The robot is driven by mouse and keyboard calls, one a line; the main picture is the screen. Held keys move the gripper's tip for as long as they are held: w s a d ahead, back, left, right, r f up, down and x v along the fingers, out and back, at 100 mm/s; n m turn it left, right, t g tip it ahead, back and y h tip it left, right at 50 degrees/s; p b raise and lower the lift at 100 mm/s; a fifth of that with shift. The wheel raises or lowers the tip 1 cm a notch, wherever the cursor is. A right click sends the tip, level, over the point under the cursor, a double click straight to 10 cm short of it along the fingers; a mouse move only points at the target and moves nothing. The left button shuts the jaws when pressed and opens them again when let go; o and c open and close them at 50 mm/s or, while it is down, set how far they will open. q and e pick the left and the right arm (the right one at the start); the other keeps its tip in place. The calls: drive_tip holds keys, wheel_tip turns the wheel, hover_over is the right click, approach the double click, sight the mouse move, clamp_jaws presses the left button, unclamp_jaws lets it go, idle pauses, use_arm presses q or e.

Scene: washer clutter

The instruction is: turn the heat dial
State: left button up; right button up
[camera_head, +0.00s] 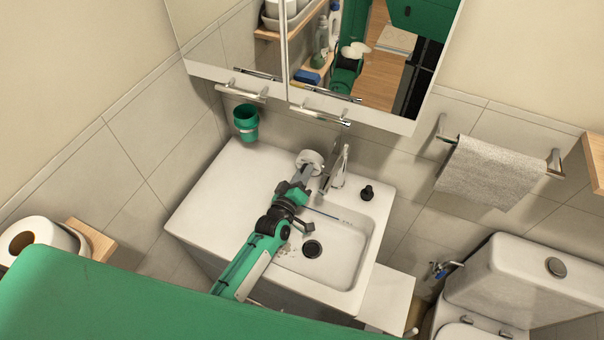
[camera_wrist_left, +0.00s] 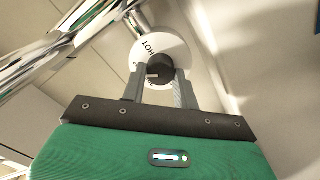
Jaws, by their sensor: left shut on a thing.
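The heat dial is a white disc (camera_wrist_left: 160,48) marked "HOT" with a dark knob (camera_wrist_left: 155,68) at its middle. In the head view the white dial (camera_head: 309,158) is at the back of the sink, left of the faucet. My left gripper (camera_wrist_left: 158,78) has its two fingers on either side of the dark knob and is shut on it. In the head view my left gripper (camera_head: 303,174) reaches the dial from the front, and its wrist hides part of it. My right gripper is not in view.
The chrome faucet (camera_head: 331,177) stands just right of the dial. The mirror cabinet (camera_head: 380,118) hangs above.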

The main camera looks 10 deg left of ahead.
use_arm(q)
drive_tip(key=shift+f, duration=0.1)
idle(0.4)
drive_tip(key=o, duration=1)
drive_tip(key=shift+s+f, duration=0.1)
drive_tip(key=shift+s, duration=0.4)
drive_tip(key=s+b, duration=0.1)
drive_tip(key=s, duration=0.2)
drive_tip(key=s+a+b, duration=0.1)
drive_tip(key=s, duration=0.2)
drive_tip(key=shift+s+a, duration=0.15)
drive_tip(key=shift+s, duration=0.05)
drive_tip(key=shift+r, duration=0.2)
